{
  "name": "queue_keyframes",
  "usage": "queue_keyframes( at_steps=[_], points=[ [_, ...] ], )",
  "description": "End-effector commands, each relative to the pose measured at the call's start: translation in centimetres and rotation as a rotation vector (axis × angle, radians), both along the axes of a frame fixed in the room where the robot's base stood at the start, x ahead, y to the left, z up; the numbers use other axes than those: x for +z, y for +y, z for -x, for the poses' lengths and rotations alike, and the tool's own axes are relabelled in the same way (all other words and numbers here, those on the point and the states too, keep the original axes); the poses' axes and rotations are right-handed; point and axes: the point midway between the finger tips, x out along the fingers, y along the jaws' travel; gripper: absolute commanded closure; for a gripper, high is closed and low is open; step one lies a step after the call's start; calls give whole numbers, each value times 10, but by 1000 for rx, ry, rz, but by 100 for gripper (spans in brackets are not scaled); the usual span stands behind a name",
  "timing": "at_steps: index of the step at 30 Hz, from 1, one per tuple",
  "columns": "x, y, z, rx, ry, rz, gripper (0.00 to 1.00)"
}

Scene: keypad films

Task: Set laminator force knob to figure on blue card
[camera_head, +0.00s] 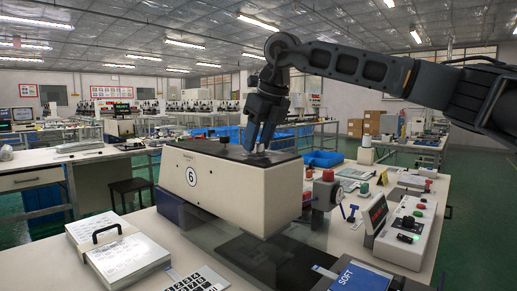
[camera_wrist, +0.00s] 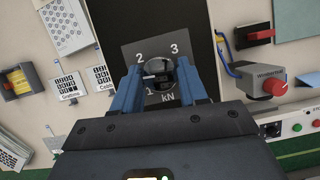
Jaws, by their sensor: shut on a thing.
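The laminator (camera_head: 235,185) is a cream box with a dark top and a round "6" label. Its force knob (camera_wrist: 160,68) is a small round dial on a grey plate (camera_wrist: 133,48) marked 1, 2, 3 and kN. My gripper (camera_head: 258,150) points down onto the laminator's top. In the wrist view its blue fingers (camera_wrist: 161,76) stand on both sides of the knob and are shut on it. The knob's pointer is too small to read surely. A blue card (camera_head: 358,277) reading "SOFT" lies at the front, cut by the frame edge; no figure on it is readable.
A control box (camera_head: 405,230) with buttons and a red-display unit (camera_head: 377,213) are farther right. A clipped paper stack (camera_head: 125,255) and a keypad (camera_head: 203,280) lie at front left.

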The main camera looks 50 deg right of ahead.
Motion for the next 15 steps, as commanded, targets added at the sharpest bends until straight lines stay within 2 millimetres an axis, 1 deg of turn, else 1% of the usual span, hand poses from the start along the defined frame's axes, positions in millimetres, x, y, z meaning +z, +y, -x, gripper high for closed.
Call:
queue_keyframes(
  at_steps=[1, 15],
  points=[
    [-5, 0, 0, -41, 1, 6, 88],
    [-3, 3, -1, -462, 2, 3, 88]
  ],
)
